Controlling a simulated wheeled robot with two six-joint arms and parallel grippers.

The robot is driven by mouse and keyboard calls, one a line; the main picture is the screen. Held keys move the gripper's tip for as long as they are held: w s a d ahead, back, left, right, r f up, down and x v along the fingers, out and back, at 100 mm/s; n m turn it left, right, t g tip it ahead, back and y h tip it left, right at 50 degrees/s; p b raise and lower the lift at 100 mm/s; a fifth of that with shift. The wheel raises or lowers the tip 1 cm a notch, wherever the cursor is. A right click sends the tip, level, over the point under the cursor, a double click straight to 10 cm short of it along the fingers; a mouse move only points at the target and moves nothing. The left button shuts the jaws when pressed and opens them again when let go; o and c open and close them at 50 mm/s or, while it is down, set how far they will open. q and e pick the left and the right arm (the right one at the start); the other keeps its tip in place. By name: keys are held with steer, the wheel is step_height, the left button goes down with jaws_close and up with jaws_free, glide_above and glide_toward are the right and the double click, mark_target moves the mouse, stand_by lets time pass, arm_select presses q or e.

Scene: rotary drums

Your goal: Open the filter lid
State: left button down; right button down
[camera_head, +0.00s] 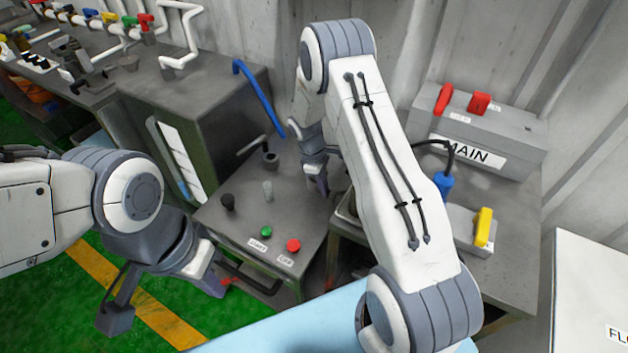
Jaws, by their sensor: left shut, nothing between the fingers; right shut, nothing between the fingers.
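No part in the head view can be clearly picked out as the filter lid. A grey metal cabinet (262,220) with a lever, knobs and buttons stands in the middle. My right gripper (320,184) points down at the right rear edge of this cabinet; it is shut and empty. My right arm hides much of the area between the cabinet and the bench to its right. My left gripper (216,286) is low at the front left of the cabinet, near its dark front handle (250,280). It is shut and empty; contact with the handle cannot be told.
A green button (266,232) and a red button (293,246) sit on the cabinet top. A grey box marked MAIN (480,135) with red switches stands at the right, near a yellow switch (484,227). A blue lever (262,98) rises behind. Green floor (60,315) lies open at left.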

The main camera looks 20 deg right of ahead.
steer(key=shift+s+d+n, duration=0.75)
steer(key=shift+s+n, duration=0.15)
steer(key=w+a+r, duration=0.3)
steer(key=a+r, duration=0.2)
steer(key=r, duration=0.4)
steer(key=shift+w+a+r+b, duration=0.25)
steer(key=shift+w+r+b, duration=0.05)
steer(key=shift+w+r, duration=0.1)
